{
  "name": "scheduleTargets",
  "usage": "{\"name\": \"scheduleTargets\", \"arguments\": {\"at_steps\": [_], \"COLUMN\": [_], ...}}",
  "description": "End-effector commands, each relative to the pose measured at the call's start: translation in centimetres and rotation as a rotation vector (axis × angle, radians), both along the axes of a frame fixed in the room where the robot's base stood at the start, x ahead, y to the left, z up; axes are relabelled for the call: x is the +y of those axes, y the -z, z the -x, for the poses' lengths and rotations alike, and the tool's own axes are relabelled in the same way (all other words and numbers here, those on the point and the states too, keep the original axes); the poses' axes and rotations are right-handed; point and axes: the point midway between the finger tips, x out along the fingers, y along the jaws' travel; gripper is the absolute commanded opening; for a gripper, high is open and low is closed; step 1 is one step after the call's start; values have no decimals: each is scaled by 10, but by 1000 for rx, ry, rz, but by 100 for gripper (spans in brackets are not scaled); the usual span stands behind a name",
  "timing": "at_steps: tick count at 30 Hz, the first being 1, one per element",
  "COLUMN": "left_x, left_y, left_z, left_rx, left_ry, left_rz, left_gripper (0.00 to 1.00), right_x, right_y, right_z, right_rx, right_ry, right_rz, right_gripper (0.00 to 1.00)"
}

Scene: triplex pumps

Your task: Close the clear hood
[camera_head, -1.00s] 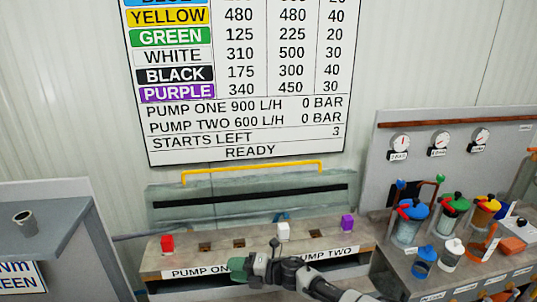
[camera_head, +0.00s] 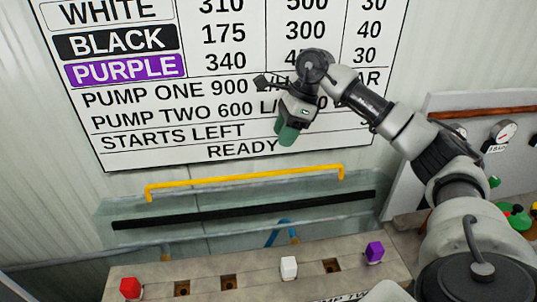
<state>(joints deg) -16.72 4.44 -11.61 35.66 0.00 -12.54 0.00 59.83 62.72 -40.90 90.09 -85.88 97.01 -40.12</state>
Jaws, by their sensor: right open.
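The clear hood (camera_head: 240,230) stands raised at the back of the pump bench, against the wall. It is a see-through panel with a black strip across it and a yellow handle bar (camera_head: 245,183) along its top edge. My right gripper (camera_head: 287,134) is open and empty, pointing down. It shows in front of the board, above the yellow bar in the picture and apart from it. My left gripper is out of view.
The bench (camera_head: 205,268) carries a red block (camera_head: 130,288), a white block (camera_head: 289,267) and a purple block (camera_head: 375,252), with several empty square sockets between them. A printed board (camera_head: 150,95) hangs behind. A gauge panel (camera_head: 470,105) stands at the right.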

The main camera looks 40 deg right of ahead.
Motion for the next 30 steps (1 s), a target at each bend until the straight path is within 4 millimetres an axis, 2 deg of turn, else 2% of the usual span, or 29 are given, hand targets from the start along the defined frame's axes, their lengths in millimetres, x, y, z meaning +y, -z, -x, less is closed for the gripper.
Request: {"name": "scheduleTargets", "arguments": {"at_steps": [3, 6, 12, 18, 22, 30], "left_x": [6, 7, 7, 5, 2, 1], "left_y": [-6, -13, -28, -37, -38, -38], "left_z": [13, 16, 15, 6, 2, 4], "left_rx": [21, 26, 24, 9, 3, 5], "left_ry": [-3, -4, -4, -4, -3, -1], "left_rz": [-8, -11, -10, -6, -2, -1], "left_gripper": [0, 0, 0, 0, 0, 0], "right_x": [5, 13, 27, 37, 39, 39], "right_y": [12, 28, 63, 88, 95, 97], "right_z": [-1, -2, -7, -10, -11, -11], "right_rx": [6, 8, 7, 3, 2, 1], "right_ry": [-2, -3, -1, -1, 0, 1], "right_rz": [4, 2, -1, -3, -1, -1], "right_gripper": [40, 40, 40, 40, 40, 40]}}
